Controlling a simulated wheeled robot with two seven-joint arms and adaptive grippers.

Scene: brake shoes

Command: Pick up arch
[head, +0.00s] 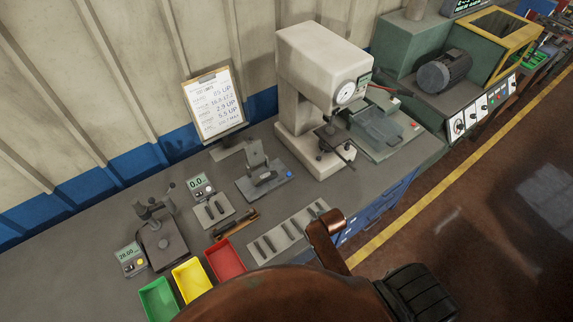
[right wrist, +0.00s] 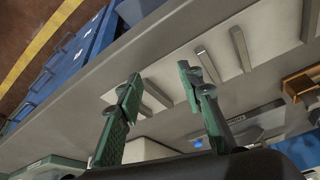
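Several small grey bar-like pieces, which appear to be the arches, lie in a row on a pale plate (head: 279,239) on the bench in the head view. One arch (head: 265,247) is near the plate's left end; which one the task means I cannot tell. In the right wrist view my right gripper (right wrist: 158,78) is open, its two green-padded fingers spread above the plate. A grey arch (right wrist: 157,94) shows between the fingers, and another arch (right wrist: 207,65) lies just beyond the right finger. Nothing is held. My left gripper is not in view.
Green, yellow and red bins (head: 225,259) stand at the bench's front. A gauge stand (head: 160,240), a fixture (head: 262,178) and a white press (head: 318,80) stand behind. A wooden holder (right wrist: 300,84) is at right in the wrist view. Blue drawers (right wrist: 62,62) lie below the bench edge.

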